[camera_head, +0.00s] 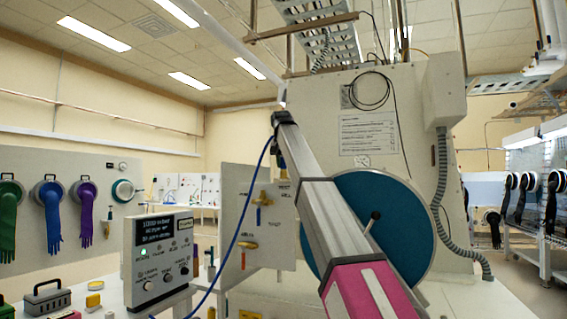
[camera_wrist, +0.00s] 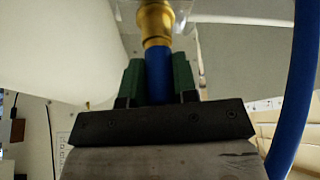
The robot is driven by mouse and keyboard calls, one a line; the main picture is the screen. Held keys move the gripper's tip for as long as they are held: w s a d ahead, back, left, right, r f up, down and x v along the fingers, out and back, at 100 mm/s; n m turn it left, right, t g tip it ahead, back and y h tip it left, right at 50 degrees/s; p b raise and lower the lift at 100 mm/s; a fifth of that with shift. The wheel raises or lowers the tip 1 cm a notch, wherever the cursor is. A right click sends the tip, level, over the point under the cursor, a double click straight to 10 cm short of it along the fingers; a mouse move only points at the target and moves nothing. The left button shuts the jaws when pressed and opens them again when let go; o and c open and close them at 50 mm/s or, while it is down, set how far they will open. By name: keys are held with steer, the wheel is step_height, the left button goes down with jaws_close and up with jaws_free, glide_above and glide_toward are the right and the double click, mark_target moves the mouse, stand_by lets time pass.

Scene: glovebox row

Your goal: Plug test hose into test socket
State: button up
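My gripper (camera_wrist: 158,68) has green finger pads on both sides of the blue test hose (camera_wrist: 158,78) and is shut on it in the wrist view. A brass fitting (camera_wrist: 155,24) sits at the hose end, just beyond the fingertips. Its far end meets the top edge, near a pale surface; I cannot tell whether it touches a socket. In the head view the hose (camera_head: 236,232) hangs in a long curve from my arm's far end to the lower left. My gripper is small and mostly hidden there. The test socket is not clearly visible; a pale valve panel (camera_head: 232,205) stands behind my arm.
A large blue disc (camera_head: 385,225) stands right of my arm. A grey control box (camera_head: 160,252) stands on the table at left, with a toolbox (camera_head: 46,297) and small items.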

steer(key=o, duration=0.5)
steer(key=v, duration=1)
steer(key=shift+s+r, duration=0.2)
steer(key=shift+r, duration=0.1)
